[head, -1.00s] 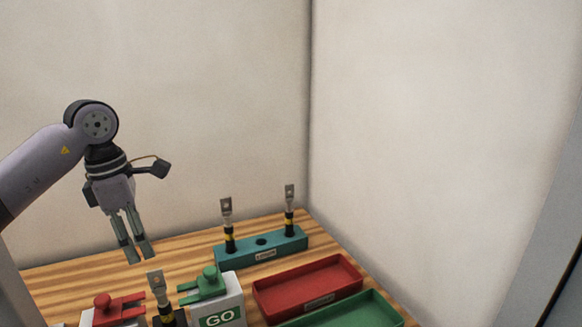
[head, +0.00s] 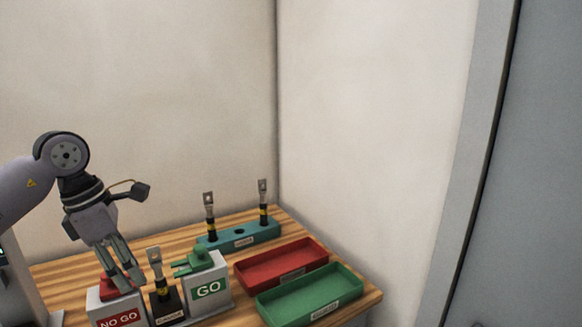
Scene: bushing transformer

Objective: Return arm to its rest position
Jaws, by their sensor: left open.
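My left gripper (head: 134,283) points down over the left part of the wooden table, with its two fingers apart and nothing visible between them. In the picture its fingertips overlap the red-topped NO GO block (head: 117,312); I cannot tell whether they touch it. The left arm comes in from the left edge. My right gripper is not in view.
A bushing (head: 156,263) stands in a dark holder (head: 166,307) beside the GO block (head: 208,289). A teal rack (head: 240,236) holds two bushings (head: 210,215) (head: 263,203). Red (head: 281,264) and green (head: 310,296) trays look empty. Walls rise behind and right.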

